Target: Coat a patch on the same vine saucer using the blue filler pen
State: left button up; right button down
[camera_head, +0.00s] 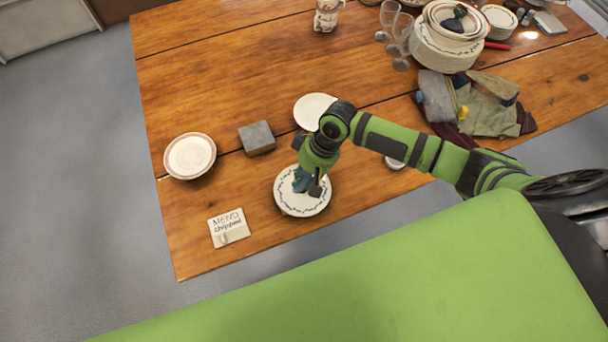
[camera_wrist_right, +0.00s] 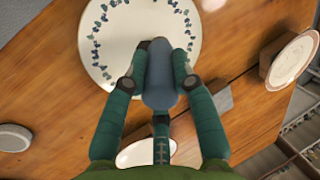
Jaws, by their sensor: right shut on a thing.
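The vine saucer (camera_head: 291,207), white with a blue-green leaf pattern round its rim, lies near the table's front edge. It also fills the upper part of the right wrist view (camera_wrist_right: 125,30). My right gripper (camera_head: 308,188) is over the saucer, pointing down. In the wrist view its teal fingers (camera_wrist_right: 161,58) are shut on the blue filler pen (camera_wrist_right: 158,80), which shows as a rounded blue-grey body. The pen's tip is hidden, so I cannot tell whether it touches the saucer. My left gripper is not in view.
A plain white plate (camera_head: 313,107) lies just behind the arm. A grey block (camera_head: 257,138), a rimmed dish (camera_head: 190,156) and a "MEND chipped" card (camera_head: 228,228) are to the left. Stacked china (camera_head: 445,50), glasses (camera_head: 389,15) and crumpled cloths (camera_head: 487,110) stand at right. The back left is clear.

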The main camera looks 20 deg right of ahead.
jog(key=shift+f, duration=0.5)
dwell(0.5)
jog(key=shift+d, duration=0.15)
jog(key=shift+d, duration=0.85)
jog(key=shift+d+p, duration=0.35)
jog(key=shift+d, duration=0.4)
jog(key=shift+p, duration=0.4)
jog(key=shift+a, duration=0.15)
